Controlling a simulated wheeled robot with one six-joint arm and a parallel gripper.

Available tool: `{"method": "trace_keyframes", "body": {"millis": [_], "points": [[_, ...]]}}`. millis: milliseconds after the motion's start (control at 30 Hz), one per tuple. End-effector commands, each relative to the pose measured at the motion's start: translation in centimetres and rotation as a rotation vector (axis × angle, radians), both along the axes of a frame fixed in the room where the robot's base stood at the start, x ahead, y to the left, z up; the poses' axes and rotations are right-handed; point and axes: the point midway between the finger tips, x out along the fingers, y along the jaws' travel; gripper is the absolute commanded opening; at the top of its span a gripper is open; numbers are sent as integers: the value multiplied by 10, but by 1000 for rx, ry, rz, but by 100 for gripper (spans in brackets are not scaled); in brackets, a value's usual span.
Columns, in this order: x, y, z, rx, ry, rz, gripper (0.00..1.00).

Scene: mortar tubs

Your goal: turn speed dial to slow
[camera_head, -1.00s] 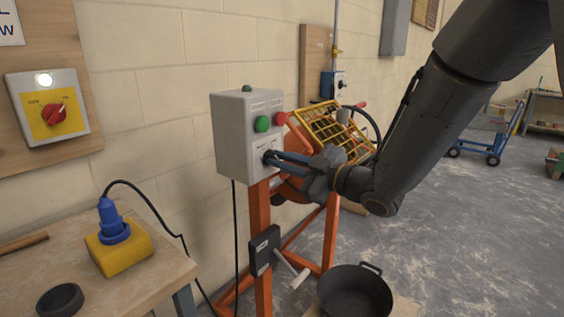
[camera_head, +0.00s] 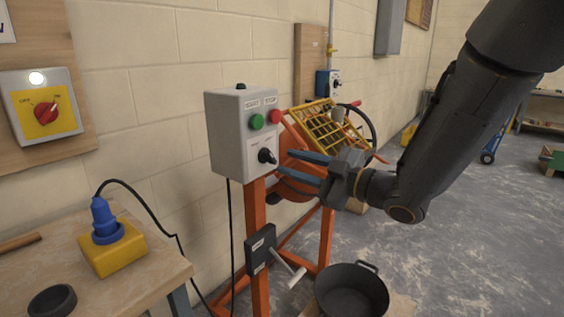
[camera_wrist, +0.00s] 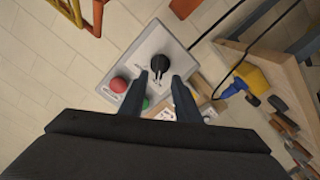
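The speed dial is a black knob (camera_head: 267,156) on the front of a grey control box (camera_head: 228,140), below a green button (camera_head: 257,121) and a red button (camera_head: 275,116). In the wrist view the black knob (camera_wrist: 160,63) shows just beyond the fingertips. My gripper (camera_head: 293,164) is open and empty, its two blue-grey fingers apart and pointing at the box, with a gap between the tips and the knob. The printed marks around the dial are too small to read.
An orange mixer frame with a yellow grid (camera_head: 331,127) stands right of the box. A black tub (camera_head: 352,290) is on the floor below. A bench with a yellow block (camera_head: 112,250) and a red rotary switch (camera_head: 46,112) are at the left.

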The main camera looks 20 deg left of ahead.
Motion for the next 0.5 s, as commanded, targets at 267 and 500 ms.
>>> {"method": "trace_keyframes", "body": {"millis": [267, 500], "points": [[-9, -23, 0, 0, 0, -1, 30], [-10, -23, 0, 0, 0, 0, 30]]}}
